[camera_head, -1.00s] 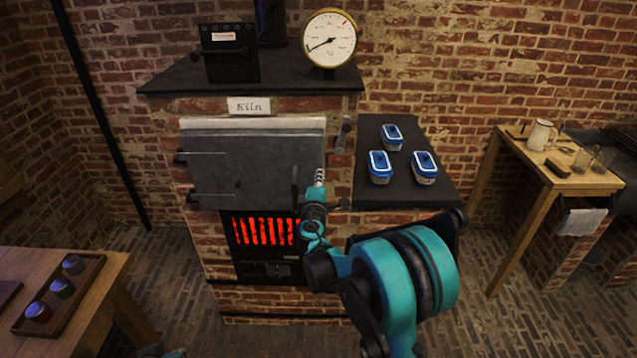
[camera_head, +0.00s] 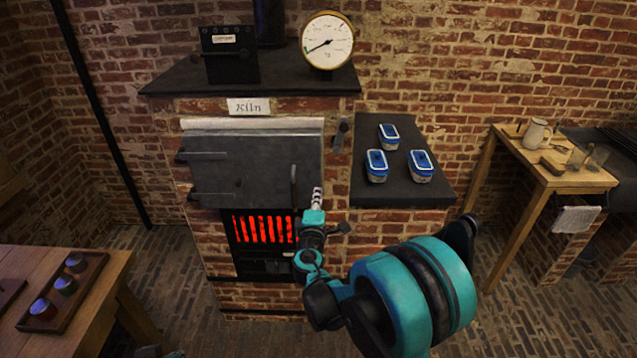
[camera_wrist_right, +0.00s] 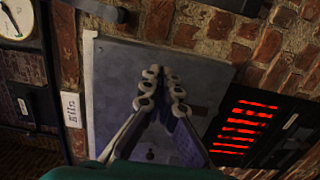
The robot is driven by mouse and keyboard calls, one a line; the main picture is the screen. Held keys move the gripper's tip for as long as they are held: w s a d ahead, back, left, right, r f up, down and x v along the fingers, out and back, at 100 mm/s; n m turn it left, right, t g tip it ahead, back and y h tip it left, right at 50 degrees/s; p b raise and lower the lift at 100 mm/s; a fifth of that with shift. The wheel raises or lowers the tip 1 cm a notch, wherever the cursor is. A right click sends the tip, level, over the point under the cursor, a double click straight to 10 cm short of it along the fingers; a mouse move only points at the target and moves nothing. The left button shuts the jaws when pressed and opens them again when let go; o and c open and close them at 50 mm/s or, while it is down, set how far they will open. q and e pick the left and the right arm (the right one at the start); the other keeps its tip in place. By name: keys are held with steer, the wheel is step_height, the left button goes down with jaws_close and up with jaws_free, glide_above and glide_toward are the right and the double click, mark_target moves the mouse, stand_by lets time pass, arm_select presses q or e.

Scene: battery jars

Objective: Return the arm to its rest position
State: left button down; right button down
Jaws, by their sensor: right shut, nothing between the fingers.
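My right arm reaches in from the lower right of the head view. Its gripper (camera_head: 318,194) is shut and empty, pointing up in front of the right edge of the kiln door (camera_head: 250,165). In the right wrist view the two fingers (camera_wrist_right: 163,80) are together at the tips, with the grey door behind them. The door is shut, and its upright handle (camera_head: 294,186) is just left of the gripper. No contact with the door or handle can be made out. A small piece of my left gripper (camera_head: 150,351) shows at the bottom edge, too little to judge its fingers.
The kiln's red-glowing grate (camera_head: 264,229) is below the door. Three blue-lidded jars (camera_head: 389,136) stand on the dark side shelf (camera_head: 400,192). A wooden table with a tray (camera_head: 92,292) of jars is at lower left. A wooden table (camera_head: 565,178) is at right.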

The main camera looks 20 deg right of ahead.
arm_select(q)
steer(key=shift+s+r, duration=0.25)
steer(key=shift+r, duration=0.2)
arm_select(e)
steer(key=v, duration=0.4)
steer(key=shift+s+d+r, duration=0.15)
steer(key=shift+s+d, duration=0.05)
steer(key=s+d+m+g, duration=0.6)
steer(key=s+m, duration=0.2)
steer(key=s, duration=0.5)
steer(key=s+a+f+m+g+y, duration=0.2)
steer(key=s+a+m+y, duration=0.1)
steer(key=s, duration=0.5)
steer(key=s+a+f+m+g+y, duration=0.2)
steer(key=s+a+f+y, duration=0.1)
steer(key=s, duration=0.6)
steer(key=shift+a+m, duration=0.4)
steer(key=shift+a, duration=0.3)
